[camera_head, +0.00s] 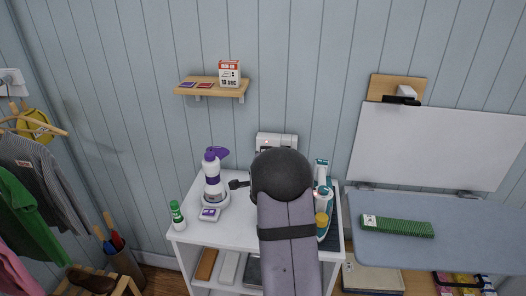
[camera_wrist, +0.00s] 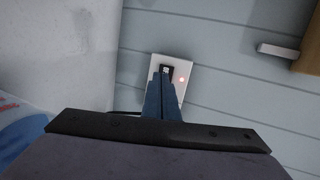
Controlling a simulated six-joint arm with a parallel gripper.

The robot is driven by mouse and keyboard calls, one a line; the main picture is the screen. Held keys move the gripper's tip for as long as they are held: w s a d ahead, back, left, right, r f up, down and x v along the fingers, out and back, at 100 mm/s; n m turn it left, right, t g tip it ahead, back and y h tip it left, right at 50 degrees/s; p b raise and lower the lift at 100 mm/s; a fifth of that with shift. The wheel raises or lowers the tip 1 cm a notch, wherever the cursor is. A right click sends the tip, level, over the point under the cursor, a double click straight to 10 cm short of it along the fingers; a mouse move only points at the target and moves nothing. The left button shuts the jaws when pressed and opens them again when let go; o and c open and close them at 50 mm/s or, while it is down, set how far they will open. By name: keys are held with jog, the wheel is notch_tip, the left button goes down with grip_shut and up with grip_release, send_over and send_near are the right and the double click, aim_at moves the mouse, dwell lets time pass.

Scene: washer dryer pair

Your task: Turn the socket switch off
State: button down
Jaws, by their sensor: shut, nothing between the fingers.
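A white socket plate (camera_head: 287,139) is on the blue panelled wall above the white shelf unit, partly hidden by my arm in the head view. In the wrist view the socket plate (camera_wrist: 184,65) shows a lit red light (camera_wrist: 181,79) and a small dark-edged part, likely the switch (camera_wrist: 166,70). My gripper (camera_wrist: 164,80) is shut and empty, its fingers pointing at the plate with the tips at or just in front of the switch. I cannot tell whether they touch. The head view hides the fingers behind my arm.
A wooden wall shelf (camera_head: 212,91) is above left. A white board (camera_head: 437,145) and an ironing-board-like surface (camera_head: 450,250) are to the right.

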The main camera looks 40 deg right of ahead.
jog(key=w+d+p, duration=0.1)
jog(key=w+d, duration=0.1)
jog(key=w, duration=0.1)
jog(key=shift+d+p, duration=0.2)
jog(key=shift+p, duration=0.2)
jog(key=shift+w, duration=0.1)
jog(key=shift+w+b, duration=0.15)
jog(key=shift+b, duration=0.35)
jog(key=s+a+r+b, duration=0.3)
jog(key=s+a, duration=0.5)
jog(key=a, duration=0.3)
jog(key=shift+b, duration=0.6)
